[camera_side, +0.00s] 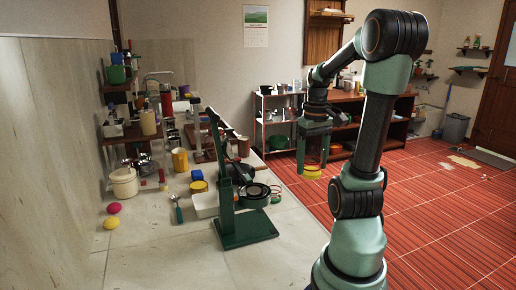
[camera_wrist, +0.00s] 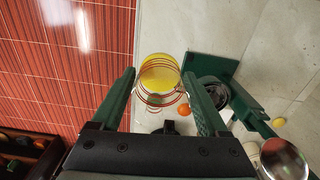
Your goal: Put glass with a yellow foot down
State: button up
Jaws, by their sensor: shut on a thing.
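The glass with a yellow foot (camera_side: 312,171) hangs upright in the air below my gripper (camera_side: 313,150) in the side view, seen against the red floor beyond the counter's right edge. In the wrist view the clear glass (camera_wrist: 158,78) stands between the two green fingers of my gripper (camera_wrist: 158,84), its yellow foot showing through its rim rings. The gripper is shut on it. The pale counter (camera_side: 160,250) lies below and to the left in the side view. How high the glass is above it I cannot tell.
A green stand (camera_side: 246,231) rises near the counter's right side, with a dark pan (camera_side: 253,189) and a white tray (camera_side: 206,204) close by. Pink (camera_side: 114,208) and yellow (camera_side: 111,223) balls lie at left. The front left counter is clear.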

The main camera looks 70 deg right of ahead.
jog(key=shift+f, duration=0.2)
notch_tip(320, 180, down, 19)
jog(key=shift+f, duration=0.15)
dwell(0.7)
jog(key=shift+f, duration=0.2)
jog(key=o, duration=1.5)
jog(key=shift+r, duration=0.1)
